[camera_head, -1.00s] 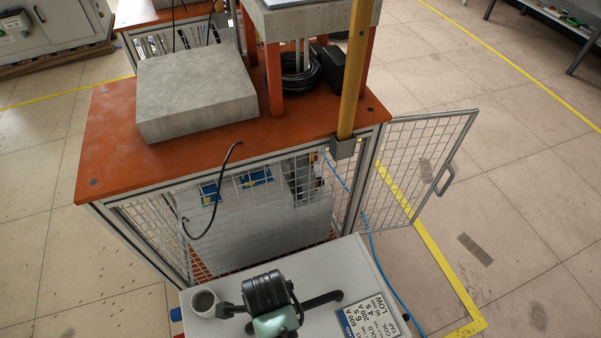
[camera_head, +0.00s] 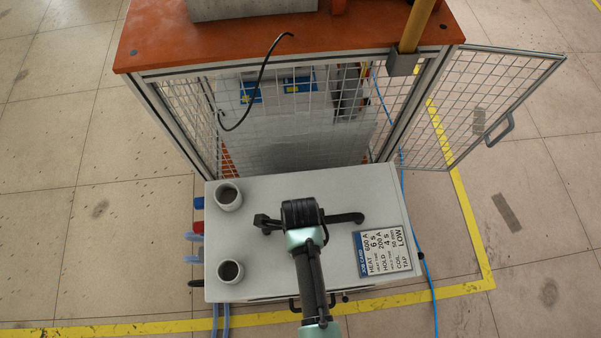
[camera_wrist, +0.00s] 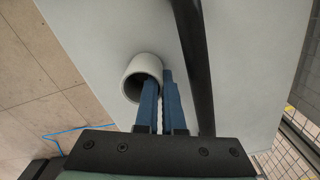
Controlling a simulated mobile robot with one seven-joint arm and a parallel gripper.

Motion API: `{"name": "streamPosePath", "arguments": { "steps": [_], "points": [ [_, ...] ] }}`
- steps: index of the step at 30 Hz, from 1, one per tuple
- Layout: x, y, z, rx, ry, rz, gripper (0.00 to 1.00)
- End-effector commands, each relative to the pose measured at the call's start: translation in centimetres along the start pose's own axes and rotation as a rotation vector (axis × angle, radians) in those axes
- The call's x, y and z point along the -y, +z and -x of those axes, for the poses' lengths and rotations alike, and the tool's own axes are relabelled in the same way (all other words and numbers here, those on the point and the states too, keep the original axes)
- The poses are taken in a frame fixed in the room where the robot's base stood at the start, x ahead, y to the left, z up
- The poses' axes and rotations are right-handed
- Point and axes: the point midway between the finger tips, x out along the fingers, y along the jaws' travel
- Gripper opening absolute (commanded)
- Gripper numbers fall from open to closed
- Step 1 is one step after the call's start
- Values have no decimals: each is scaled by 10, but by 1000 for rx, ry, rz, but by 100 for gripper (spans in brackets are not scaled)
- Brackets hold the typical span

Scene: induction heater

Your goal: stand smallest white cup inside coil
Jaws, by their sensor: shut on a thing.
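In the wrist view my gripper (camera_wrist: 159,78) is shut, its two blue fingers on the near wall of a white cup (camera_wrist: 143,68). One finger crosses the cup's open mouth and the other lies along its outside. I cannot tell whether the cup touches the surface below. In the head view this held cup is hidden under my arm and hand. Two other white cups stand upright on the cabinet's left side: a back cup (camera_head: 229,198) and a front cup (camera_head: 231,271). I cannot make out the coil in these frames.
The pale cabinet top (camera_head: 270,285) carries a job card (camera_head: 384,252) at right. A dark bar (camera_wrist: 191,50) runs close to the right of my fingers. Behind stands an orange-topped table (camera_head: 160,40) with a mesh cage and an open mesh door (camera_head: 480,100).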

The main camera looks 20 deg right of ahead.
Motion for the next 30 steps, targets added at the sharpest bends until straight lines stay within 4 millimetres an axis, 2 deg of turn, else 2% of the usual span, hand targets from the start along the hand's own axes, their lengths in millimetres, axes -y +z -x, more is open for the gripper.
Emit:
{"name": "streamPosePath", "arguments": {
  "steps": [8, 9, 12, 14, 23, 26, 30],
  "points": [
    [0, 0, -2, 1, -1, 0, 0],
    [0, 0, -2, 1, -1, 0, 9],
    [0, 0, -2, 1, -1, 0, 27],
    [0, 0, -2, 0, -1, 0, 35],
    [0, 0, 0, 0, -1, 0, 35],
    [0, 0, 9, 1, -1, 0, 35],
    [1, 0, 36, 2, -3, 0, 35]
  ]
}}
